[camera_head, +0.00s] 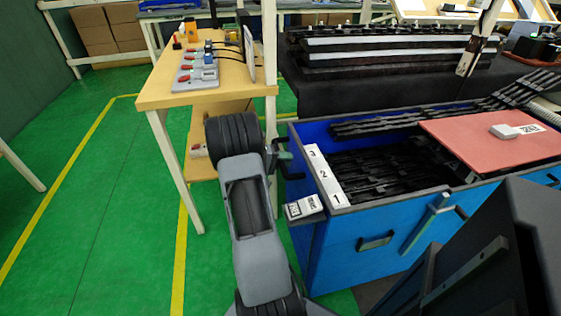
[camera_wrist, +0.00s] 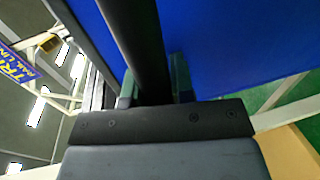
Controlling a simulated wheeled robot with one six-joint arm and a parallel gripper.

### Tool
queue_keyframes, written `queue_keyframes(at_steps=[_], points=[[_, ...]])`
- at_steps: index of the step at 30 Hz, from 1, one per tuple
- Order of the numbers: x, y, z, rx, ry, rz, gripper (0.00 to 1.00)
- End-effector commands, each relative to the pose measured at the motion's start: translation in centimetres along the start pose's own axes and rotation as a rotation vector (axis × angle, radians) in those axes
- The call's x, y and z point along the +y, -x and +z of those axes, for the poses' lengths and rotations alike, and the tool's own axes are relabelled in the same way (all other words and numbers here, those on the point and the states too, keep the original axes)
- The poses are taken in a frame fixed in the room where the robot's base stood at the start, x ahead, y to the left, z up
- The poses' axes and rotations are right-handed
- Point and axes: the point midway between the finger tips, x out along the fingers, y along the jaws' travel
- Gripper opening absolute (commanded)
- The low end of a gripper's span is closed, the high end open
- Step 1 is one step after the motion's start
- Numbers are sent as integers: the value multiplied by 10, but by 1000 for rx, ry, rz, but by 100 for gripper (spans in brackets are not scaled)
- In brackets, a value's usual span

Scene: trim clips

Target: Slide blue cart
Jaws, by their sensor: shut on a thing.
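The blue cart (camera_head: 335,245) stands at the right in the head view, an open-topped bin with several black trim strips inside. Its blue wall also fills the upper right of the wrist view (camera_wrist: 220,45). My gripper (camera_head: 283,154) is at the cart's left end, shut on the dark cart handle (camera_wrist: 138,35), which runs between the fingers in the wrist view (camera_wrist: 152,92). My wrist partly hides the grip in the head view.
A wooden workbench (camera_head: 160,96) with several small devices stands left of the cart. A red board (camera_head: 480,138) lies across the cart's right part. A black rack (camera_head: 380,85) stands behind. Green floor (camera_head: 85,185) is open at the left.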

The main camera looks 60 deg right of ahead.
Motion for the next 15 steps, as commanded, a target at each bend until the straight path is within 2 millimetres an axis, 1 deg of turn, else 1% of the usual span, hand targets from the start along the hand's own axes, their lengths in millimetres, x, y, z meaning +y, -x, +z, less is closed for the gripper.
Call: queue_keyframes(at_steps=[2, 3, 10, 15], points=[[-2, 2, 2, -4, 1, -1, 0], [-2, 4, 2, 0, 2, -1, 26], [-3, 10, 0, 13, 3, 0, 48], [-2, 9, 0, 12, 3, 0, 48]])
